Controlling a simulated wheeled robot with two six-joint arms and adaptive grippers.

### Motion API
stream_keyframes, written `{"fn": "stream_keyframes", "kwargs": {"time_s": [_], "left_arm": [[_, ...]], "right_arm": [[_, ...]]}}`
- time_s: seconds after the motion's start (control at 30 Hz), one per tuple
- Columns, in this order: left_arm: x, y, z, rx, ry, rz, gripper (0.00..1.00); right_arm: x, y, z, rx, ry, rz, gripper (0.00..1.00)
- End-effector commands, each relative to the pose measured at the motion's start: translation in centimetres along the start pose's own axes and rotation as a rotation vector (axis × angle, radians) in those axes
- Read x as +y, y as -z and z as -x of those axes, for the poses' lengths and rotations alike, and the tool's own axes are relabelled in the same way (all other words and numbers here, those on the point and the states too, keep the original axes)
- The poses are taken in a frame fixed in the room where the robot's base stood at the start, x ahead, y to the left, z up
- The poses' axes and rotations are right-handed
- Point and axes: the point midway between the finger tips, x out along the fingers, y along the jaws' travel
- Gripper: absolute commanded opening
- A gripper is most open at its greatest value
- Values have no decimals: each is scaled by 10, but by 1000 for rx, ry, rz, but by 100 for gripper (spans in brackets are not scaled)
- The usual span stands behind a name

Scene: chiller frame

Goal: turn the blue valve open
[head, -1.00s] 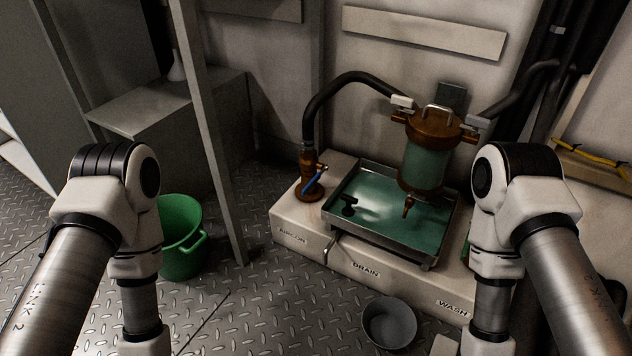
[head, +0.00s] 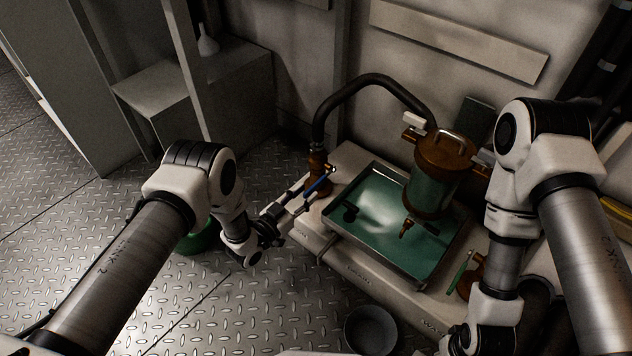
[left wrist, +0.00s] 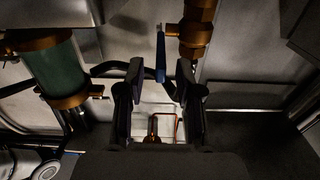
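The blue valve handle (head: 320,182) is a slim blue lever on a brass valve body (head: 317,160) at the left end of the white base. My left gripper (head: 303,196) reaches it from the front left. In the left wrist view, the blue lever (left wrist: 160,55) hangs beside the brass body (left wrist: 197,30). The open fingers of my left gripper (left wrist: 161,75) are on both sides of the lever's lower end, with visible gaps. My right arm is at the right of the head view; its fingers are not visible.
A metal tray (head: 335,230) of green liquid lies right of the valve, with a brass-capped vessel (head: 440,165) over it. A green-handled valve (head: 460,270) is near my right arm. A grey bucket (head: 371,330) stands on the floor; a green bucket (head: 192,243) is mostly hidden behind my left arm.

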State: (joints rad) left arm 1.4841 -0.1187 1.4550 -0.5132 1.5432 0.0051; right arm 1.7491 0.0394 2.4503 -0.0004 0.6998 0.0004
Motion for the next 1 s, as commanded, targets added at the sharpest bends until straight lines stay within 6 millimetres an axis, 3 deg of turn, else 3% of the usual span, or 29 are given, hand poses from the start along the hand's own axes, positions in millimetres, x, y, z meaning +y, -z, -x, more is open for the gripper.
{"fn": "stream_keyframes", "kwargs": {"time_s": [0.03,0.2,0.5,0.53,0.6,0.63,1.0], "left_arm": [[0,-6,-11,3,-2,-2,35],[0,-4,-38,1,0,-2,35],[-1,-1,-45,-3,2,1,35],[-1,-1,-45,-3,2,1,28],[-1,-1,-44,-3,2,1,4],[-1,-1,-44,-3,3,1,0],[-1,3,-44,-19,3,1,0]], "right_arm": [[0,0,-12,1,0,-1,40],[1,1,-23,3,0,-3,40],[1,2,-22,5,-1,-5,40],[1,2,-22,5,-1,-5,40],[1,2,-22,4,-1,-5,40],[1,2,-22,4,-1,-5,40],[1,2,-17,4,0,-4,40]]}}
